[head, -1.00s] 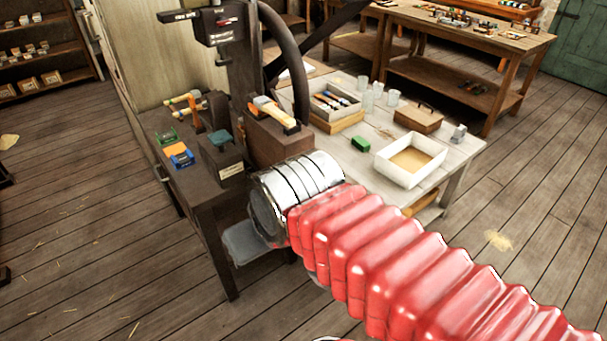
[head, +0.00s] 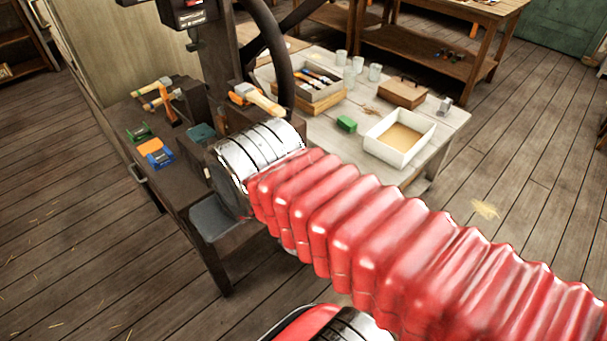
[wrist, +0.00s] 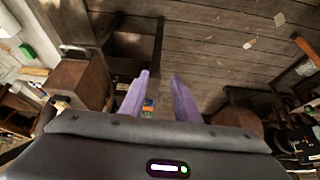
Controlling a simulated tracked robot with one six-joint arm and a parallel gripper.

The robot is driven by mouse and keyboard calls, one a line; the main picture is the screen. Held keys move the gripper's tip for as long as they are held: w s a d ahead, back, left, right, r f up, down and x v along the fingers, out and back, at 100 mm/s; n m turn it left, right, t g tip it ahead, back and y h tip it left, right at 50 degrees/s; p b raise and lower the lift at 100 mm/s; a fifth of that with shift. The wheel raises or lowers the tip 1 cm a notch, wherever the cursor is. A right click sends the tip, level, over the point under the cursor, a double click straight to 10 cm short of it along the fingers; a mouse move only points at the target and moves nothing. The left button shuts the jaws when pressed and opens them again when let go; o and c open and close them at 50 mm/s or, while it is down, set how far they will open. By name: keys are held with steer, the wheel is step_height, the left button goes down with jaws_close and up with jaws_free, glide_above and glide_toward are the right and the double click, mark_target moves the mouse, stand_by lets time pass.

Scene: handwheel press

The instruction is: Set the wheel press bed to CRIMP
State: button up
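The press is a dark column (head: 215,60) on a dark bench, cut off at the top of the head view. Its handwheel shows as a curved dark rim (head: 281,52) right of the column. A small pointer-like part and label sit on the press head (head: 187,14); I cannot read the label. I cannot make out the bed's position. My red-sleeved arm crosses in front of the press base and hides part of it. In the wrist view my gripper (wrist: 160,85) has two purple fingers apart, with nothing held between them. The gripper is hidden in the head view.
The dark bench (head: 135,112) holds orange-handled tools (head: 160,95) and a blue-orange block (head: 156,153). Plank floor lies open at left.

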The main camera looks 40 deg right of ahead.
steer(key=w+d+f+m+y, duration=0.3)
steer(key=f+y, duration=0.1)
steer(key=f, duration=0.2)
steer(key=w+d+f+m+y, duration=0.2)
steer(key=d+f+m+y, duration=0.15)
steer(key=f, duration=0.25)
steer(key=s+d+f+m+t+h, duration=0.1)
steer(key=d+f+m+t+h, duration=0.2)
steer(key=d, duration=1)
steer(key=s+d+f+m+t+h, duration=0.1)
steer(key=d+f+m+t+h, duration=0.3)
steer(key=d, duration=0.8)
step_height(320, 180, down, 3)
steer(key=m+t, duration=0.3)
steer(key=m, duration=0.1)
steer(key=shift+d+r, duration=0.15)
steer(key=shift+d, duration=0.25)
steer(key=shift+w, duration=0.1)
steer(key=shift+x, duration=6.9)
